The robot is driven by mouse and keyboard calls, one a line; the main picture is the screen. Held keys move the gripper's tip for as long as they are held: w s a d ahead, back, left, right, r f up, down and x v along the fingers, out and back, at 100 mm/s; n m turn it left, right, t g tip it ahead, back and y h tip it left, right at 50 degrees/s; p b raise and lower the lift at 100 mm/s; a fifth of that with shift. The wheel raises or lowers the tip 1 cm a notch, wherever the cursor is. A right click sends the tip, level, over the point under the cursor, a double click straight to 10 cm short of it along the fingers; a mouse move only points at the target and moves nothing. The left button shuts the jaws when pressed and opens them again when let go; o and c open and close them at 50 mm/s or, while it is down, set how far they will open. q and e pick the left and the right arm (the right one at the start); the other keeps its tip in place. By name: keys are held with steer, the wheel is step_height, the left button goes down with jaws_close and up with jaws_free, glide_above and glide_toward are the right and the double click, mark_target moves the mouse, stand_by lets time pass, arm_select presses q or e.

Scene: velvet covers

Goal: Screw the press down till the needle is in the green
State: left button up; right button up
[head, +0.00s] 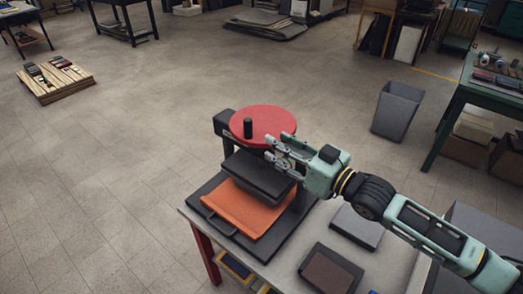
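The press stands on the near table with a round red wheel (270,117) on top and an upright black knob (248,128) near the wheel's left rim. Below the wheel is a thick black plate (256,172). An orange cover (240,208) lies under it on the dark base (207,191). My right gripper (271,149) comes in from the right at the wheel's near right edge. Its fingers look parted, with nothing visible between them; the knob is apart from them. I cannot make out a needle or green zone. My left gripper is out of view.
A dark flat block (357,226) and a brown-topped one (330,270) lie on the table right of the press. A grey bin (397,110) stands on the floor beyond. A wooden pallet (55,82) lies far left. The floor left of the press is clear.

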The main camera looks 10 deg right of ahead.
mark_target(251, 129)
steer(key=shift+m+h, duration=0.3)
steer(key=shift+h, duration=0.1)
steer(key=x, duration=0.3)
steer(key=p+x, duration=0.1)
steer(key=x, duration=0.2)
steer(key=a+p+x, duration=0.1)
steer(key=x, duration=0.2)
steer(key=shift+s+r, duration=0.35)
steer(key=shift+r, duration=0.05)
jaws_close()
steer(key=shift+f, duration=0.1)
